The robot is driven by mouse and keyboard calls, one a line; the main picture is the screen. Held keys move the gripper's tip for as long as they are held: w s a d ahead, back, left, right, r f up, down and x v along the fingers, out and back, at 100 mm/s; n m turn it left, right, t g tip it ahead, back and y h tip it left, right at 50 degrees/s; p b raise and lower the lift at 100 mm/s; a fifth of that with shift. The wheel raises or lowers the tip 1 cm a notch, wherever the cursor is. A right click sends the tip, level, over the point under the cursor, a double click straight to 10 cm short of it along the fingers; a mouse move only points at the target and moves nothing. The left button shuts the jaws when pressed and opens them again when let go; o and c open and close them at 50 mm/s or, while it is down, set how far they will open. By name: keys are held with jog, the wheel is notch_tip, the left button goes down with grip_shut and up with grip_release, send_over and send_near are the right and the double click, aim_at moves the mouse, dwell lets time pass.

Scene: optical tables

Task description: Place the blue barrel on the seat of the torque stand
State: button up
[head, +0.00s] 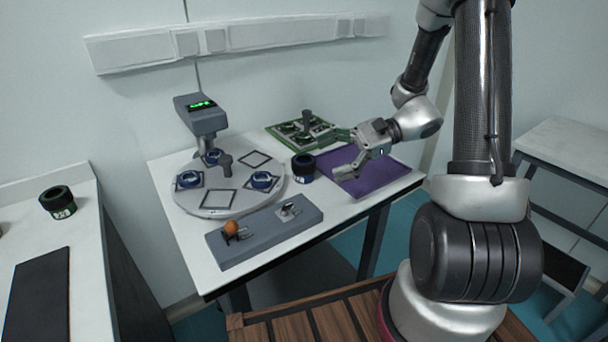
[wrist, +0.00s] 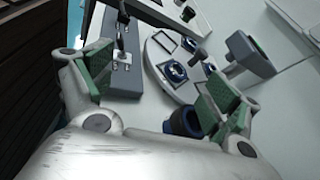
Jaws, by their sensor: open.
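The blue barrel (head: 303,168), a short dark cylinder with a blue band and an open top, stands upright on the white table between the round plate and the purple mat. It also shows in the wrist view (wrist: 182,122), beside the right-hand finger. My gripper (head: 345,152) is open and empty above the purple mat, right of the barrel; its green-padded fingers show in the wrist view (wrist: 158,82). A grey instrument with a green display (head: 202,112), apparently the torque stand, overhangs the back of the round plate. I cannot tell clearly which spot is its seat.
The round plate (head: 205,210) carries several square outlines, some with blue-ringed parts. A grey block (head: 262,238) with an orange knob lies in front. A green fixture (head: 325,138) stands behind the purple mat (head: 390,176). A green-banded barrel (head: 58,202) stands on the left table.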

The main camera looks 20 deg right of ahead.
aim_at(304, 159)
jog(key=w+d+f+m+t, duration=0.1)
jog(key=w+f+m+t, duration=0.1)
jog(key=w, duration=0.1)
jog(key=w+d+f+m+t+y, duration=0.1)
jog(key=w+f+m+t, duration=0.1)
jog(key=w+f+m, duration=0.1)
jog(key=w+d+f+m+t+y, duration=0.1)
jog(key=w+d+f+m+t, duration=0.1)
jog(key=w+m, duration=0.1)
jog(key=shift+f+t, duration=0.3)
jog(key=shift+t, duration=0.1)
jog(key=shift+w+a+f, duration=0.1)
jog(key=shift+w+a, duration=0.1)
jog(key=shift+a, duration=0.15)
jog(key=shift+x, duration=3.4)
jog(key=shift+a, duration=0.1)
jog(key=c, duration=1.3)
